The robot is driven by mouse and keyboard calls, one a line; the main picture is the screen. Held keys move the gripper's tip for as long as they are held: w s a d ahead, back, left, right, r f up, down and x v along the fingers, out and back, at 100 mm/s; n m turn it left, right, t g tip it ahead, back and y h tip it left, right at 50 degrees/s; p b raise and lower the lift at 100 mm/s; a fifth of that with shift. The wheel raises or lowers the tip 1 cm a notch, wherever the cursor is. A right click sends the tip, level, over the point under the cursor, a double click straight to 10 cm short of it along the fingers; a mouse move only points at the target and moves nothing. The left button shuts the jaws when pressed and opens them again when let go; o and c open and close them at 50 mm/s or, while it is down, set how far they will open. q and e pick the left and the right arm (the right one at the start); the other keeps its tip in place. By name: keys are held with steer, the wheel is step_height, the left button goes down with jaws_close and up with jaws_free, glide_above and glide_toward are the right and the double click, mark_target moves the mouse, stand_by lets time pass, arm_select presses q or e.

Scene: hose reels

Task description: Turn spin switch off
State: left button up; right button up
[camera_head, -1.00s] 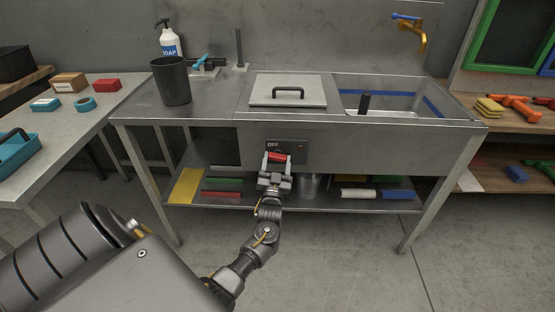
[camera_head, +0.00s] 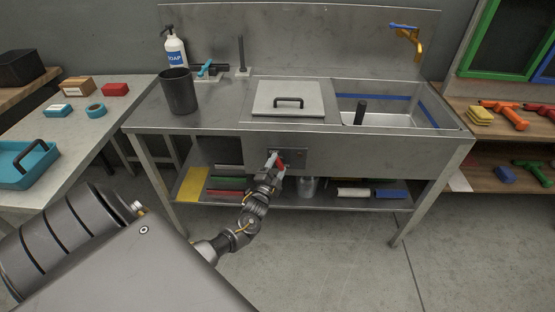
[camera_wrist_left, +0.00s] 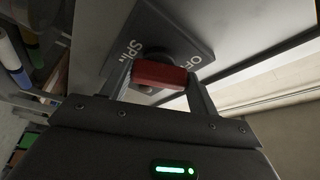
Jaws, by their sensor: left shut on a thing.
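The spin switch is a red handle (camera_head: 281,164) on a dark panel (camera_head: 299,157) on the front of the metal sink bench. In the head view it now stands steeply tilted. My left gripper (camera_head: 275,163) is at the panel, rolled over and shut on the handle. In the left wrist view the red handle (camera_wrist_left: 160,74) lies between the two fingers of the left gripper (camera_wrist_left: 162,82). The panel (camera_wrist_left: 165,35) there shows the words SPIN and OFF; which one the handle points to I cannot tell. My right gripper is not in view.
A lidded hatch (camera_head: 287,98) and a sink basin (camera_head: 400,113) are in the bench top above. A dark cup (camera_head: 178,92) and a soap bottle (camera_head: 175,52) stand at its left. The lower shelf (camera_head: 330,203) holds coloured items and a metal can (camera_head: 308,187).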

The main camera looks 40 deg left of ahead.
arm_select(q)
steer(key=m+p, duration=0.2)
steer(key=m+g+h+p, duration=0.1)
steer(key=shift+w+d+r+m, duration=0.1)
steer(key=shift+d+r+m, duration=0.05)
steer(key=shift+r+m, duration=0.2)
steer(key=shift+f+m+p, duration=0.15)
steer(key=shift+m+p, duration=0.3)
steer(key=shift+p, duration=0.15)
steer(key=shift+g, duration=0.3)
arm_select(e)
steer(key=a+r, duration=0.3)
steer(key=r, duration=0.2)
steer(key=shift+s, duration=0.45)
arm_select(q)
steer(key=shift+m, duration=0.3)
steer(key=shift+f, duration=0.1)
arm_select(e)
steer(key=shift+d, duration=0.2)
arm_select(q)
steer(key=o, duration=1)
